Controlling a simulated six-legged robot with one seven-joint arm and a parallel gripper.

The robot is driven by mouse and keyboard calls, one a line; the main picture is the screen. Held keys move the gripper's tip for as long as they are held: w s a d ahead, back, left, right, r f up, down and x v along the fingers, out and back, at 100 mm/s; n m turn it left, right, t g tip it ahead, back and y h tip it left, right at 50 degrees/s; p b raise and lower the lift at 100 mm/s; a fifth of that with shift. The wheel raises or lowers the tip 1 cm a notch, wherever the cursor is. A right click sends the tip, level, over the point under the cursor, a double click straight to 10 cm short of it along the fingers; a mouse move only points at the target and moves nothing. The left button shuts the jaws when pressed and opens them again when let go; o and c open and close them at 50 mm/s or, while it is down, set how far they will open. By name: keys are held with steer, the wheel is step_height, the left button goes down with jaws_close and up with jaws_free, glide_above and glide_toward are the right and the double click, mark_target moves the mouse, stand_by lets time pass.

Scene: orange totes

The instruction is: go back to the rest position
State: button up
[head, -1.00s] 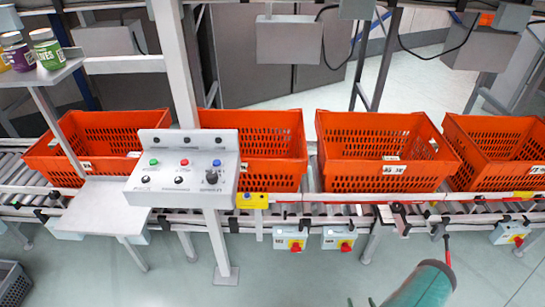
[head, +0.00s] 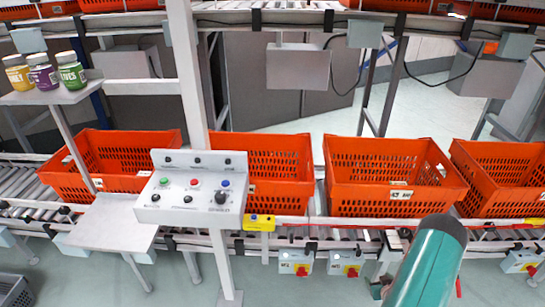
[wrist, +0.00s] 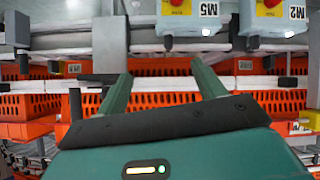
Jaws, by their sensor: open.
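My gripper (wrist: 165,85) shows in the wrist view, with its two green fingers spread apart and nothing between them. The wrist picture looks upside down, with the orange totes and the conveyor frame beyond the fingers. In the head view my green arm rises from the bottom right, in front of the conveyor's front edge. The fingers cannot be made out in the head view.
Several orange totes (head: 395,195) stand along the roller conveyor (head: 20,182). A grey control panel (head: 195,207) stands on a post at the left. Three jars (head: 43,77) sit on a small shelf (head: 55,96). Switch boxes (head: 295,263) hang below the conveyor.

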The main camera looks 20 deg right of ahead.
steer(key=w+r+g, duration=0.1)
steer(key=w+r, duration=0.7)
steer(key=r, duration=0.4)
steer(key=w+a+r+g, duration=0.1)
steer(key=w+a+r, duration=0.1)
steer(key=a+r, duration=0.5)
steer(key=w+a+r+n, duration=0.1)
steer(key=w+a+r, duration=0.2)
steer(key=r, duration=0.8)
steer(key=w+a+r+g, duration=0.1)
steer(key=w+a+r, duration=0.1)
steer(key=a+r, duration=0.5)
steer(key=s+a+r+y, duration=0.1)
steer(key=s+a+r, duration=0.3)
steer(key=a+r, duration=0.35)
steer(key=s+a+r+y, duration=0.1)
steer(key=s+a+r, duration=0.3)
steer(key=a+r, duration=0.35)
steer(key=s+a+r+n+g+y, duration=0.1)
steer(key=s+a+r+y, duration=0.1)
steer(key=s+a, duration=1.1)
steer(key=shift+s+a+r+n+g+y, duration=0.35)
steer(key=shift+s+r, duration=0.4)
steer(key=shift+s, duration=0.3)
steer(key=c, duration=0.6)
steer(key=shift+c, duration=0.6)
